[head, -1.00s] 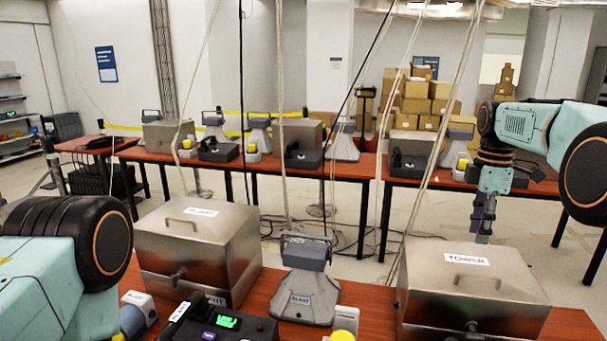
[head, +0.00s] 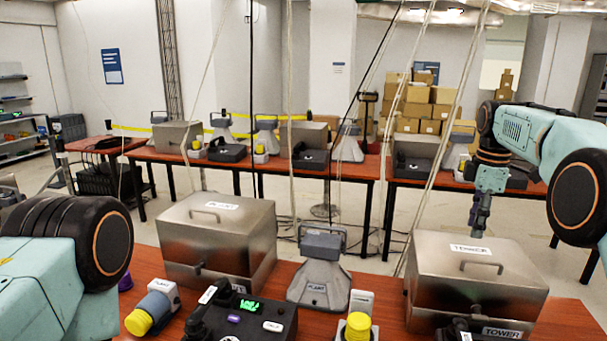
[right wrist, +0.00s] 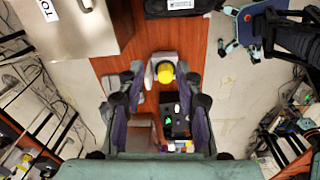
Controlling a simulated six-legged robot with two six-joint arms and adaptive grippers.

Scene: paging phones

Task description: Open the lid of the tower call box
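The tower call box (head: 430,285) is a brushed metal box at the lower right of the head view. Its lid is shut and has a bar handle (head: 481,266) and a TOWER label on top. My right gripper (head: 480,222) hangs pointing down just above and behind the box's back edge in that view. In the right wrist view, the right gripper (right wrist: 160,95) has its fingers spread with nothing held between them. A metal box (right wrist: 65,30) with a partly cut-off label starting TO lies at the upper left there. My left gripper is out of view.
A metal PLANT box (head: 220,255), a grey beacon-like unit (head: 320,285), a black phone (head: 240,315) and a yellow-capped device (head: 357,325) share the table. Cables hang across the view. Another row of tables (head: 350,165) stands behind, with floor between.

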